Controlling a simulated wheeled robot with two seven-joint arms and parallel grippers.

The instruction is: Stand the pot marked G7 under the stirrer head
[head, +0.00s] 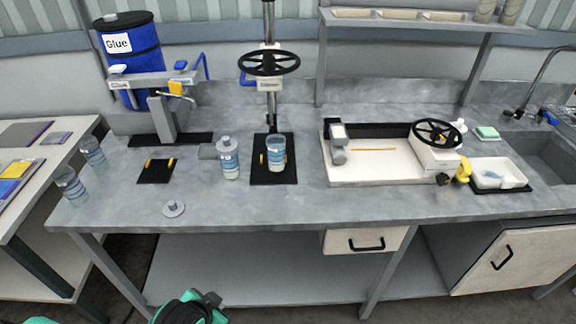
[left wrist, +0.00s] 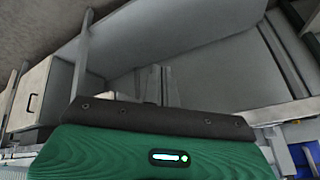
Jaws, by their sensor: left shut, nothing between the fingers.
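A pot with a blue-striped label (head: 276,153) stands upright on the black base pad (head: 288,176) below the stirrer head (head: 270,84), which has a black handwheel on its column. A second, capped pot with a similar label (head: 229,160) stands on the bench just left of the pad. The markings are too small to read, so I cannot tell which is G7. My left gripper (head: 207,302) is low at the bottom of the head view, in front of the bench and away from both pots. It is shut and empty. My right gripper is not in view.
Two clear pots (head: 71,186) stand at the bench's left end. A loose lid (head: 174,209) lies near the front edge. A glue drum station (head: 130,60) is at back left. A cream tray machine (head: 375,163) stands to the right. The bench front between is clear.

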